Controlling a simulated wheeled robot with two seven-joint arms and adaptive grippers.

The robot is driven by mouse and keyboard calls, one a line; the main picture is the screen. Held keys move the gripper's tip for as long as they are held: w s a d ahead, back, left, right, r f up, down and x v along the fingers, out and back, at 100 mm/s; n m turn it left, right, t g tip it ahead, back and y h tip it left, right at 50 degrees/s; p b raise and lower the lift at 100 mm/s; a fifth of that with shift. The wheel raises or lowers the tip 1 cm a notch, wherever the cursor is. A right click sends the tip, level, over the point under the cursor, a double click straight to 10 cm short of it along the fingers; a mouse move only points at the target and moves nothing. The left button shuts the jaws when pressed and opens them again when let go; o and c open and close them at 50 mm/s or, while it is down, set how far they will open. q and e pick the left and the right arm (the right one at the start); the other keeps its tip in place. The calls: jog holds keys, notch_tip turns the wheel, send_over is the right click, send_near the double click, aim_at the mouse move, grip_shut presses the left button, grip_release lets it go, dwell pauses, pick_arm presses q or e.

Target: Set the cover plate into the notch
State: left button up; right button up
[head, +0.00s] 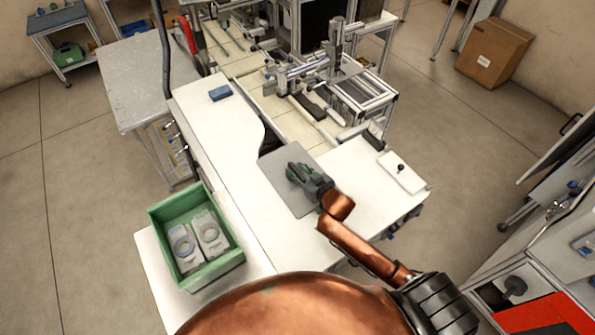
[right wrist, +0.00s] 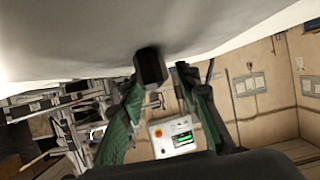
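A flat grey plate with rounded corners, which looks like the cover plate (head: 272,195), lies over the inner edge of the white worktable. The dark notch (head: 270,149) shows as a narrow gap along its upper left side; the plate hides the rest. My right gripper (head: 292,170) is over the middle of the plate. In the right wrist view its fingertips (right wrist: 168,70) are apart, close to a broad pale surface (right wrist: 70,35). I see no object clearly clamped between them; the contact point is dark. My left gripper is out of view.
A white block with a black knob (head: 402,172) lies at the table's right end. A green crate (head: 213,275) with two grey ringed parts stands at lower left. A blue box (head: 220,93) lies on the left table arm. A conveyor (head: 262,98) runs behind the plate.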

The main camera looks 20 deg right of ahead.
jog(key=shift+s+f, duration=0.1)
jog(key=v, duration=1.2)
